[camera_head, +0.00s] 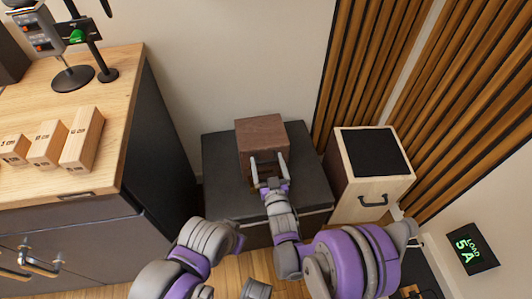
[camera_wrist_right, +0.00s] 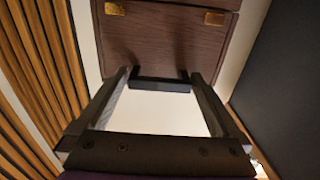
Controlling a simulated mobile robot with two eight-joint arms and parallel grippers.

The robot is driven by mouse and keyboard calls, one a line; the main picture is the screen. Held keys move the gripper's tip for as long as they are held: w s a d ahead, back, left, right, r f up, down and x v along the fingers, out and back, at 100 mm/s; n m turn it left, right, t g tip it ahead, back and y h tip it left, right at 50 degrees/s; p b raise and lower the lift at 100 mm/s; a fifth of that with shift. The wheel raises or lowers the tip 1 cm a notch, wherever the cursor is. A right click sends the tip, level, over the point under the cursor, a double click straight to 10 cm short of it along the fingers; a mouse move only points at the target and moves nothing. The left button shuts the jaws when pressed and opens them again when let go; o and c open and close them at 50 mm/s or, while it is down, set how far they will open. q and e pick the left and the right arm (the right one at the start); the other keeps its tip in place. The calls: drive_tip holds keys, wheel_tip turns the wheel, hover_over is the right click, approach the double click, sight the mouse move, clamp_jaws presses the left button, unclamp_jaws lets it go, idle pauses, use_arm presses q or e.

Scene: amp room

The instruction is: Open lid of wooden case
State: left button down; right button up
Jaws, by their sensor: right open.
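The wooden case (camera_head: 262,133) is a dark brown box, shut, on top of a dark grey box. My right gripper (camera_head: 268,159) is open at the case's near side, its fingers pointing at it. In the right wrist view the case's brown face (camera_wrist_right: 165,45) fills the top, with two brass fittings (camera_wrist_right: 115,9) along a seam. A dark bar (camera_wrist_right: 160,85), apparently a handle, shows between the open fingers (camera_wrist_right: 160,92). Whether the fingers touch the case I cannot tell. My left arm shows at the bottom of the head view, but its gripper does not.
The dark grey box (camera_head: 222,160) bears the case. A pale wooden box (camera_head: 343,190) with a black top stands to its right. A wooden-topped cabinet (camera_head: 122,95) with several wooden blocks stands left. Slatted panels (camera_head: 358,70) line the back right. A green display (camera_head: 471,249) is at lower right.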

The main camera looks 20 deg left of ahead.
drive_tip(key=shift+w+a, duration=0.15)
drive_tip(key=shift+w, duration=0.05)
drive_tip(key=shift+s, duration=0.1)
drive_tip(key=shift+c, duration=1)
clamp_jaws()
